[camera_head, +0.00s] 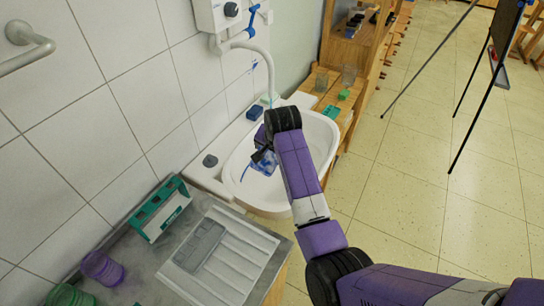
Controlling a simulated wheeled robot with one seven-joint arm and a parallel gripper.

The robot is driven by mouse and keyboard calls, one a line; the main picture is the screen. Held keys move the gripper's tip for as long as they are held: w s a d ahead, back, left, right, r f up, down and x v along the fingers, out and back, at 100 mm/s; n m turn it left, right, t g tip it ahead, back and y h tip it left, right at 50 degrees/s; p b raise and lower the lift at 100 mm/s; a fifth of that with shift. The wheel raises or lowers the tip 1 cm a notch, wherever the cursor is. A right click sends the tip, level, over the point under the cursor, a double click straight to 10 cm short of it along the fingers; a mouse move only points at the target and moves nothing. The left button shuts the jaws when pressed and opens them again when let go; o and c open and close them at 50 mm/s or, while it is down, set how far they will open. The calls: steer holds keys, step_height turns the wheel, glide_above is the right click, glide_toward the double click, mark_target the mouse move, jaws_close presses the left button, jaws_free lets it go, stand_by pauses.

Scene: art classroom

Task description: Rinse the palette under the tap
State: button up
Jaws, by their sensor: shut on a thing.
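My gripper (262,159) is over the white sink basin (318,137), low and near its middle. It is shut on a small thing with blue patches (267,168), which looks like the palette. My arm and fingers hide much of it, so its full shape cannot be told. I cannot make out any running water.
A grey counter (140,262) at the lower left holds a ribbed white drainer (226,262), a teal rack (160,208), a purple cup (102,268) and a green cup (68,295). A blue block (254,112) sits on the sink's back rim. The right floor is mostly clear around an easel (488,80).

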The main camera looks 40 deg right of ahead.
steer(key=w+d+f+b, duration=0.2)
steer(key=w+d+b, duration=0.2)
steer(key=w+b, duration=0.6)
steer(key=shift+d+f, duration=0.15)
steer(key=shift+d, duration=0.25)
steer(key=shift+s+d, duration=0.15)
steer(key=shift+d, duration=0.05)
stand_by(0.6)
steer(key=shift+s+d+p, duration=0.2)
steer(key=shift+d+p, duration=0.15)
steer(key=shift+p, duration=0.05)
steer(key=shift+w+a, duration=0.1)
steer(key=shift+a, duration=0.1)
steer(key=shift+w+a, duration=0.2)
steer(key=shift+a, duration=0.15)
steer(key=shift+s+d, duration=0.1)
steer(key=shift+d, duration=0.1)
steer(key=shift+s+d+p, duration=0.2)
steer(key=shift+d+p, duration=0.15)
steer(key=shift+p, duration=0.1)
